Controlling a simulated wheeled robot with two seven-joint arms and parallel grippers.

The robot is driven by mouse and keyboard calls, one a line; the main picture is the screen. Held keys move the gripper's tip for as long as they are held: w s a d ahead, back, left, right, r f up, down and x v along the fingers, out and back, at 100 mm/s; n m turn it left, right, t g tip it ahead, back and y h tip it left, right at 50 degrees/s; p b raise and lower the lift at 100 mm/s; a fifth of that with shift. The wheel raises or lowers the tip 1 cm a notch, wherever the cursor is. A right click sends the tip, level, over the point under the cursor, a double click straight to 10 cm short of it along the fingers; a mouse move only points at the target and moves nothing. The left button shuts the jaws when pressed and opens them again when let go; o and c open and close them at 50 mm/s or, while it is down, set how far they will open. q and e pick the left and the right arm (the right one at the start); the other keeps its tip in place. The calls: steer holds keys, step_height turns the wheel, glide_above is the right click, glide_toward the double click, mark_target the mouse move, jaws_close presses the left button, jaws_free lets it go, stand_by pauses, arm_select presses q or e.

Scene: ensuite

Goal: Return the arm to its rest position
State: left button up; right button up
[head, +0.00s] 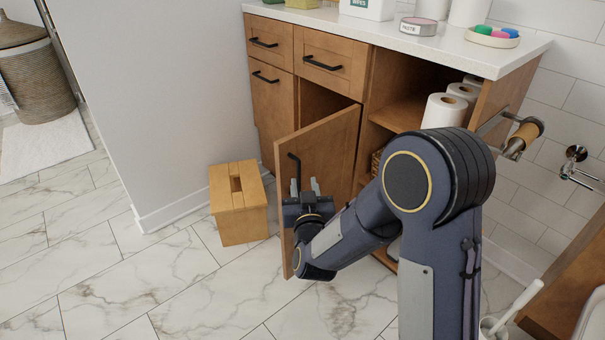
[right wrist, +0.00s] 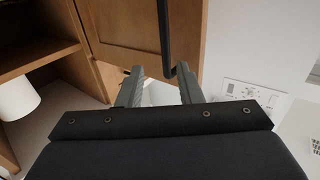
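My right arm (head: 440,240) reaches in from the lower right in the head view. Its gripper (head: 305,187) is in front of an open wooden cabinet door (head: 335,150). In the right wrist view the two grey fingers (right wrist: 159,88) stand apart with nothing clasped between them, so the gripper is open. The door's black handle (head: 293,165) is close by the fingers; it also shows in the right wrist view (right wrist: 164,35), its end near the right-hand finger. Whether they touch I cannot tell. My left gripper is not in view.
A wooden box (head: 238,215) with a slotted top stands on the marble floor left of the door. Open shelves hold toilet rolls (head: 443,111) beside my arm. A wall roll holder (head: 520,138) and a toilet brush (head: 515,305) are at right.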

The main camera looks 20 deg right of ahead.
steer(key=shift+s+a, duration=0.1)
steer(key=shift+s, duration=0.7)
steer(key=s+d+r+g+y+p, duration=0.2)
steer(key=s+g+y, duration=0.75)
steer(key=s, duration=2.15)
step_height(320, 180, up, 36)
steer(key=d+g+h+p, duration=0.1)
steer(key=g+h+p, duration=0.1)
steer(key=p, duration=3.3)
steer(key=shift+w+n+p, duration=0.2)
steer(key=shift+n+p, duration=0.1)
steer(key=shift+p, duration=0.05)
